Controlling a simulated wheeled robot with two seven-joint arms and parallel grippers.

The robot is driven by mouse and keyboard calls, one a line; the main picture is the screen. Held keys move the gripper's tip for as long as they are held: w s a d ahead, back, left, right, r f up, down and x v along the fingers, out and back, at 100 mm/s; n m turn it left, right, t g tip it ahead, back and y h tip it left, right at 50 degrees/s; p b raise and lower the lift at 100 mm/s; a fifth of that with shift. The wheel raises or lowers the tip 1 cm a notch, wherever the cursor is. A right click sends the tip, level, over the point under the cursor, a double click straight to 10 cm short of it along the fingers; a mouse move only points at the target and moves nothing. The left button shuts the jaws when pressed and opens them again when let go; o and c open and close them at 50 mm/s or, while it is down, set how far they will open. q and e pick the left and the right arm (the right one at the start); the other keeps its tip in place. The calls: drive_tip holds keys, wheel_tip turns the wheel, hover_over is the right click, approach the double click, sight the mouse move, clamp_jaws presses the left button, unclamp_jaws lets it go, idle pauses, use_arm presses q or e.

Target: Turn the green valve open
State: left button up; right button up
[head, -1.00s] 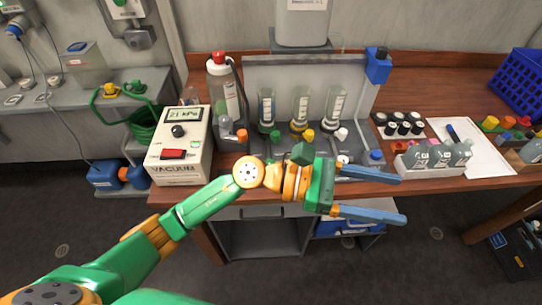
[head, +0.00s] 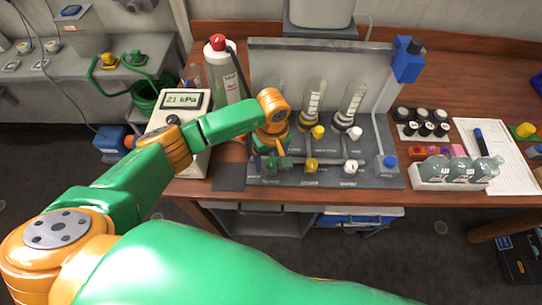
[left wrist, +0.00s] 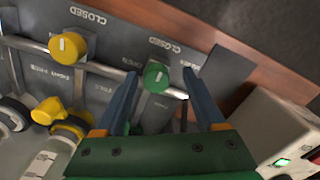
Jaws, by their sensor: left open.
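The green valve (left wrist: 156,77) is a round knob with a short white mark, on a grey panel beside a "CLOSED" label, in the left wrist view. My left gripper (left wrist: 160,72) is open there, with one blue finger on each side of the knob in the picture. I cannot tell whether either finger touches it. My right gripper is not in view.
A yellow valve (left wrist: 67,47) sits beside the green one. Glass tubes (head: 312,100) stand behind the panel, and white valves (head: 351,166) sit to the right. The vacuum box (head: 183,102) is close on the left. A bottle tray (head: 460,187) stands to the right.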

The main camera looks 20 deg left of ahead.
use_arm(q)
drive_tip(key=shift+w+f, duration=0.3)
drive_tip(key=shift+w, duration=0.2)
drive_tip(key=shift+s+r, duration=0.1)
drive_tip(key=shift+s, duration=0.1)
clamp_jaws()
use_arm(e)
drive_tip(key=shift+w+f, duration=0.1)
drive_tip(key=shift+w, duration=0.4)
